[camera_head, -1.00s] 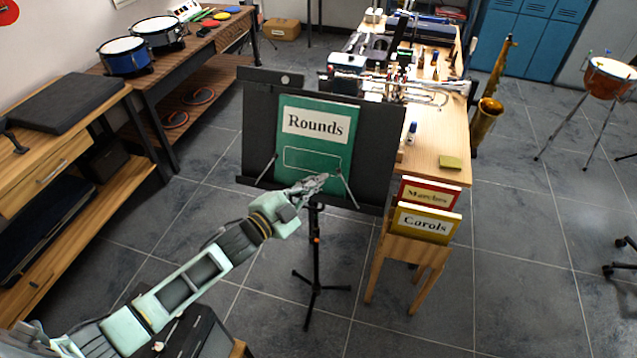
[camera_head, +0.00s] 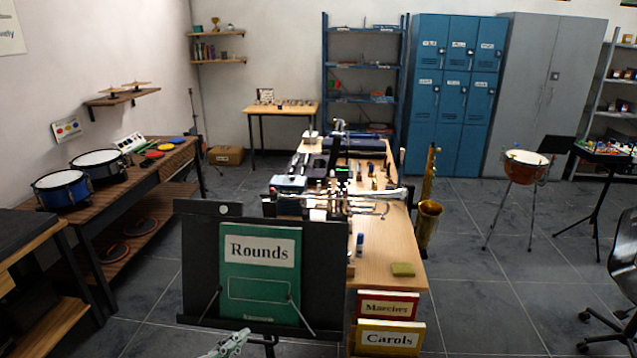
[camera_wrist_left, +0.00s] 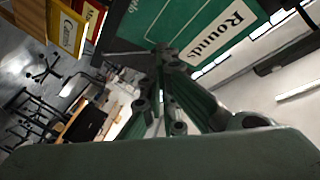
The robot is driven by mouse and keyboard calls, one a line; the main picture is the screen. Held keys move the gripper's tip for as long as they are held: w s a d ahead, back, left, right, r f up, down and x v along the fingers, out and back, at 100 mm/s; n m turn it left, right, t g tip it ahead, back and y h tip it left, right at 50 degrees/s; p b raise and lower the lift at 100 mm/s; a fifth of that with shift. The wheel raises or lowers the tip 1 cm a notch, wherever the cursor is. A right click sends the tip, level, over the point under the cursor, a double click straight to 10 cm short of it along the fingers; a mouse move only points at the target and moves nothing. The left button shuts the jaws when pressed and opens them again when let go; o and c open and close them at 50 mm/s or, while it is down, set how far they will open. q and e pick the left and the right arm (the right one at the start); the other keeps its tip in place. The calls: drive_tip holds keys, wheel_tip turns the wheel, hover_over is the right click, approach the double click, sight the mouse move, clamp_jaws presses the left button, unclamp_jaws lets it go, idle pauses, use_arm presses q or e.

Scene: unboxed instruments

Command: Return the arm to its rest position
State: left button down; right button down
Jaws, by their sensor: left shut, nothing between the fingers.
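My left gripper (camera_head: 232,342) shows at the bottom edge of the head view, just below the black music stand (camera_head: 196,268). It is shut and empty. The rest of the arm is out of the frame. The green Rounds book (camera_head: 258,268) stands on the stand's desk, held by two wire clips. In the left wrist view my left gripper (camera_wrist_left: 165,70) is in front of the green book (camera_wrist_left: 185,28), with its fingers together. I cannot tell from this view whether they touch the book. My right gripper is in neither view.
The red Marches book (camera_head: 386,305) and yellow Carols book (camera_head: 390,338) stand at the near end of a long wooden table (camera_head: 385,262). A saxophone (camera_head: 428,220) stands right of the table. Drums (camera_head: 62,190) sit on a left bench.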

use_arm(q)
drive_tip(key=s+f+n+g+y, duration=0.2)
drive_tip(key=s+f+n+g, duration=0.2)
drive_tip(key=s, duration=0.5)
drive_tip(key=s+f+n+g+y, duration=0.3)
drive_tip(key=s+f+n+g, duration=0.1)
drive_tip(key=s, duration=0.4)
drive_tip(key=s+f+n+g+y, duration=0.2)
drive_tip(key=s+f+n+g, duration=0.2)
drive_tip(key=s, duration=0.5)
wheel_tip(320, 180, down, 29)
drive_tip(key=s+g+b, duration=0.2)
drive_tip(key=s, duration=0.1)
drive_tip(key=s+a+f+b, duration=0.1)
drive_tip(key=s+a+f, duration=0.2)
drive_tip(key=s+f, duration=1.3)
drive_tip(key=shift+f+g+b, duration=0.25)
drive_tip(key=shift+g+b, duration=0.05)
drive_tip(key=shift+g, duration=0.1)
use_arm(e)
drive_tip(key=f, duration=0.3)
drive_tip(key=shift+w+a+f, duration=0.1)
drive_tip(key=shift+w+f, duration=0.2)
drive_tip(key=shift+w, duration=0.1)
